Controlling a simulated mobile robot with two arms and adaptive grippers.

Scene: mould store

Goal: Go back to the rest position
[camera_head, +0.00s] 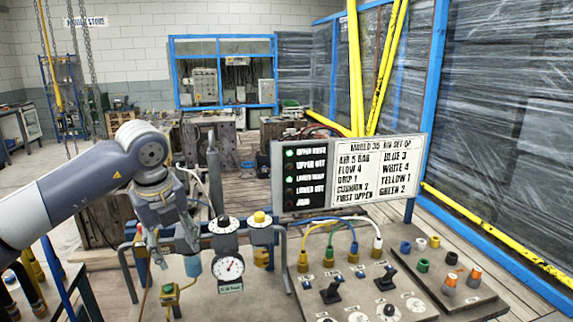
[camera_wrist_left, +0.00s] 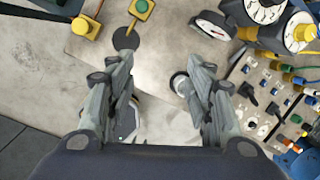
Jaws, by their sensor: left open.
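My left arm comes in from the left in the head view. My left gripper (camera_head: 174,256) points down over the left part of the grey bench, beside the pressure gauge (camera_head: 229,266). In the left wrist view my left gripper (camera_wrist_left: 153,72) has its two fingers spread, with nothing held between them. Pale bench top shows between and beyond the fingers. My right gripper is in neither view.
A control panel (camera_head: 366,292) with switches and coloured hoses stands right of the gauge. Behind it is a sign board (camera_head: 378,174). A small yellow box with a green button (camera_head: 170,294) sits close below my gripper. Plastic-wrapped blue framing closes the right side.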

